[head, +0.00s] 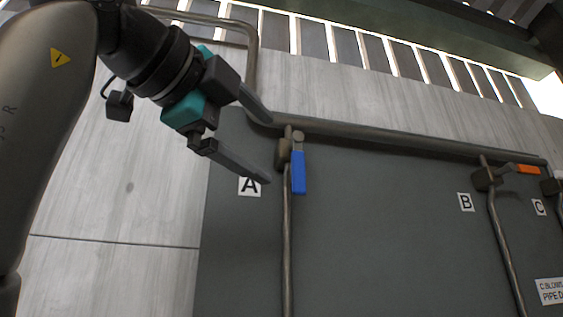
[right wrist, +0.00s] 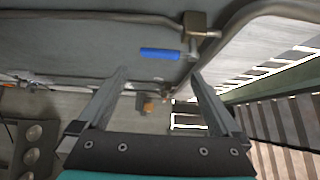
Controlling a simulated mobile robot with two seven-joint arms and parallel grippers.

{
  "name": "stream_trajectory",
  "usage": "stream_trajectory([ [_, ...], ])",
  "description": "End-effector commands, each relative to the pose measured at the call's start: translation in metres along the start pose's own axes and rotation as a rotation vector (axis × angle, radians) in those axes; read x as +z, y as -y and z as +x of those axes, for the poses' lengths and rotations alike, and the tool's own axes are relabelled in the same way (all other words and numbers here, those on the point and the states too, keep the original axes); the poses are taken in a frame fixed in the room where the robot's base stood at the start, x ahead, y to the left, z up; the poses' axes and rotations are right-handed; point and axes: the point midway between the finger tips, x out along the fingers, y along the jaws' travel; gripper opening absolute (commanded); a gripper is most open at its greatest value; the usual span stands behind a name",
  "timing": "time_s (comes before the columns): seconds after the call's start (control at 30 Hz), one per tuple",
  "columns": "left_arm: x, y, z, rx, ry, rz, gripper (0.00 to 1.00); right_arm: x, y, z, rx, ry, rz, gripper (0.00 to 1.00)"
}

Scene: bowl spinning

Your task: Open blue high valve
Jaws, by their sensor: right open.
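The blue valve handle (head: 298,172) hangs straight down from its brass-coloured valve body (head: 284,151) on the vertical pipe by label A (head: 249,186). My right gripper (head: 268,150) is open and empty, up and to the left of the handle, with its lower finger pointing toward the pipe. In the right wrist view the blue handle (right wrist: 160,54) lies beyond the open fingers (right wrist: 158,75), and nothing is between them. I cannot tell the exact depth gap between fingers and handle. My left gripper is out of view.
A horizontal pipe (head: 400,139) runs along the top of the dark panel (head: 385,220). An orange valve handle (head: 528,170) sits at the right between label B (head: 466,202) and label C (head: 539,207). The panel between pipes A and B is clear.

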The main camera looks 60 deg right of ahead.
Motion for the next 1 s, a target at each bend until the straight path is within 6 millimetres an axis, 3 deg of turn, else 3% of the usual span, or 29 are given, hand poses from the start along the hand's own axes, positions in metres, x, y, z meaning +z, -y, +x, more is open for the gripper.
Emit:
stream_trajectory([
  [0.1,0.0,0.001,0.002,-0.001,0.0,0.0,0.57,-0.001,0.0,-0.021,0.0,0.001,0.002,1.0],
  [0.3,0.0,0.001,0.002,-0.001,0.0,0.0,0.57,0.0,0.0,-0.037,0.001,0.001,0.001,1.0],
  [1.0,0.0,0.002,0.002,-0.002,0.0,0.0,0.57,0.0,0.0,-0.038,0.001,0.0,0.002,1.0],
])
